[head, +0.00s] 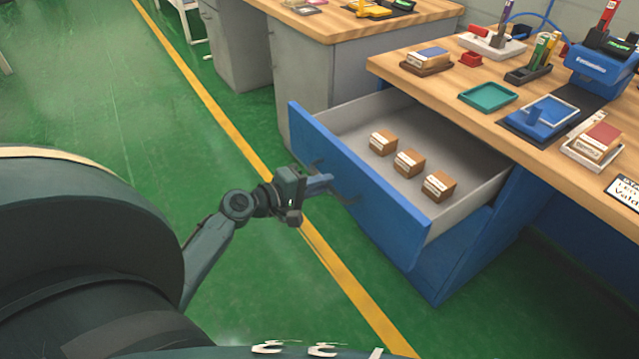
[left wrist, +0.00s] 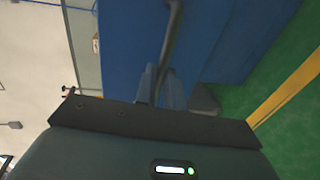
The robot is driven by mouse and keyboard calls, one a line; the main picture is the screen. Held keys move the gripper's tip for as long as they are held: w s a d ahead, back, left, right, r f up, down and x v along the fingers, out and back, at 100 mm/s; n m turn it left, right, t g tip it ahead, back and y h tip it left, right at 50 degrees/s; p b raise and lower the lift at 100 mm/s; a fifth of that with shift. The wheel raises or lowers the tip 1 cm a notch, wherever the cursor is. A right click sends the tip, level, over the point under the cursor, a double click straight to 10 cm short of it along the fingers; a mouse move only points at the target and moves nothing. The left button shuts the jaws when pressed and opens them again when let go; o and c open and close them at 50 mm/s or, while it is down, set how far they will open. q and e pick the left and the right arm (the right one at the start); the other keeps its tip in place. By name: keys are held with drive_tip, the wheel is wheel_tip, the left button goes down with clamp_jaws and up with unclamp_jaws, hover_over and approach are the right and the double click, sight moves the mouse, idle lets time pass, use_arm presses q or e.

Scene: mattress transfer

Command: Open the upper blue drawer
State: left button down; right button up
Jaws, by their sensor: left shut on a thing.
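The upper blue drawer (head: 360,185) stands pulled well out from under the wooden workbench in the head view. Its light grey inside shows, with three small brown boxes (head: 409,163) in a row. My left gripper (head: 328,185) is at the drawer's front face, shut on the dark handle. The handle also shows in the left wrist view (left wrist: 172,42), running between the fingers (left wrist: 160,85) of my left gripper. The blue front fills much of that view. My right gripper is not in view.
The workbench top (head: 430,85) holds trays, a pen holder and a blue device (head: 602,65). A second bench (head: 330,25) stands behind, left of the drawer. Green floor with a yellow line (head: 235,130) is clear in front of the drawer.

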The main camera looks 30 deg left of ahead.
use_arm(q)
drive_tip(key=shift+w, duration=0.1)
drive_tip(key=c, duration=1.5)
unclamp_jaws()
drive_tip(key=v, duration=1.3)
drive_tip(key=shift+a, duration=0.1)
